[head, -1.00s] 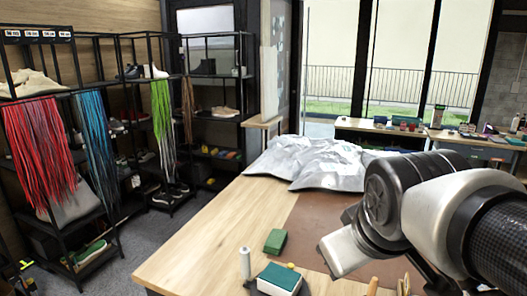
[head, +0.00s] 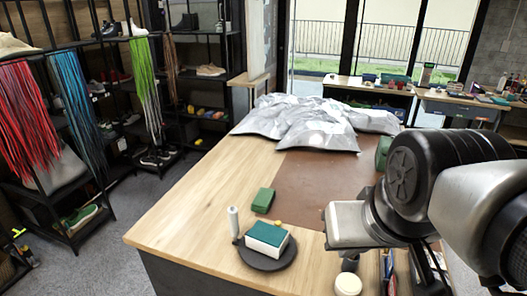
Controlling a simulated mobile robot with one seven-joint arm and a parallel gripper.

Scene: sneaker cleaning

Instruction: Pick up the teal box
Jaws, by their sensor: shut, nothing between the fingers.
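A white box with a teal top (head: 267,237) rests on a dark round plate (head: 252,261) near the front of the wooden table. It is my best match for the teal box. A smaller plain green block (head: 264,200) lies behind it on the table. My gripper (head: 346,240), a boxy silver end on my arm, is to the right of the teal-topped box and apart from it. It is shut and empty; its fingertips are hard to make out.
A white cylinder (head: 233,222) stands close left of the teal-topped box. A round pale-topped jar (head: 347,284) and upright tools (head: 388,272) are at the front right. Silver bags (head: 310,125) lie at the back. Another green object (head: 383,152) is partly hidden behind my arm.

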